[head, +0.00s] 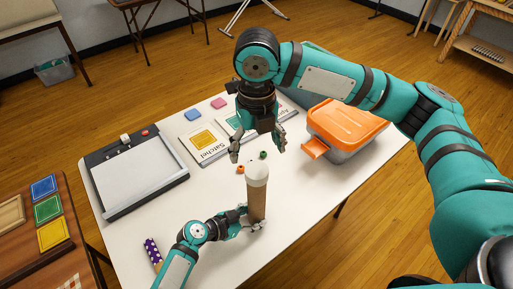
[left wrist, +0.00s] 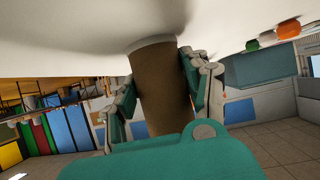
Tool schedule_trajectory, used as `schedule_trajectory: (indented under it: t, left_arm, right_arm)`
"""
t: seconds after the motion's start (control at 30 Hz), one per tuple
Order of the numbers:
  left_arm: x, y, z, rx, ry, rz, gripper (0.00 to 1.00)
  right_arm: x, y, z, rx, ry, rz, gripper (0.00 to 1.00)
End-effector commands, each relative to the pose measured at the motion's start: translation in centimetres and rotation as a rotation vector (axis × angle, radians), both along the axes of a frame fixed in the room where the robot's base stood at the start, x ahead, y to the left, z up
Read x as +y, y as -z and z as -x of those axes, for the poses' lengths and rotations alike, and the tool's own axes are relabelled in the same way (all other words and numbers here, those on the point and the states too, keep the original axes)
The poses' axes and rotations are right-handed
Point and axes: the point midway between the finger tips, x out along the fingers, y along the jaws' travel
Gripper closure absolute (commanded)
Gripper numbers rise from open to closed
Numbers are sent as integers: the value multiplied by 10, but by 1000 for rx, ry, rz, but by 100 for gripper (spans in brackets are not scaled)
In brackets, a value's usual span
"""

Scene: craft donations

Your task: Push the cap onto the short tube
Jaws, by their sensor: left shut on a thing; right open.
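The short brown tube (head: 257,205) stands upright on the white table. A white cap (head: 257,171) sits on its top end; I cannot tell how far down it is seated. My left gripper (head: 252,221) is shut around the lower part of the tube. In the left wrist view the tube (left wrist: 160,85) is between the fingers of my left gripper (left wrist: 158,78), with a pale rim at its end by the table. My right gripper (head: 257,147) is open and empty, pointing down above the cap and apart from it.
An orange-lidded bin (head: 345,122) stands at the right and a paper trimmer (head: 135,175) at the left. Small orange (head: 240,169) and green (head: 263,155) pieces lie behind the tube. A purple dotted roll (head: 152,251) lies near the left arm. The front right table is clear.

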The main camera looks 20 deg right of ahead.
Motion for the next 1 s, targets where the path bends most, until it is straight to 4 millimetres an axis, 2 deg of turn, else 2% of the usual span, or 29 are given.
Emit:
schedule_trajectory:
  t: [0.13,0.17,0.27,0.53,0.77,1.0]
  left_arm:
    - [0,0,0,2,0,-1,71]
    - [0,0,0,2,0,-1,71]
    - [0,0,0,2,0,-1,71]
    - [0,1,0,2,0,-1,71]
    - [0,0,0,2,0,-1,71]
    - [0,0,0,2,0,-1,71]
  right_arm:
    - [0,0,0,0,0,0,17]
    - [0,0,0,0,0,0,20]
    - [0,0,0,-3,26,1,33]
    - [0,9,0,-3,242,3,68]
    - [0,23,0,3,268,0,98]
    - [0,35,0,3,267,-1,100]
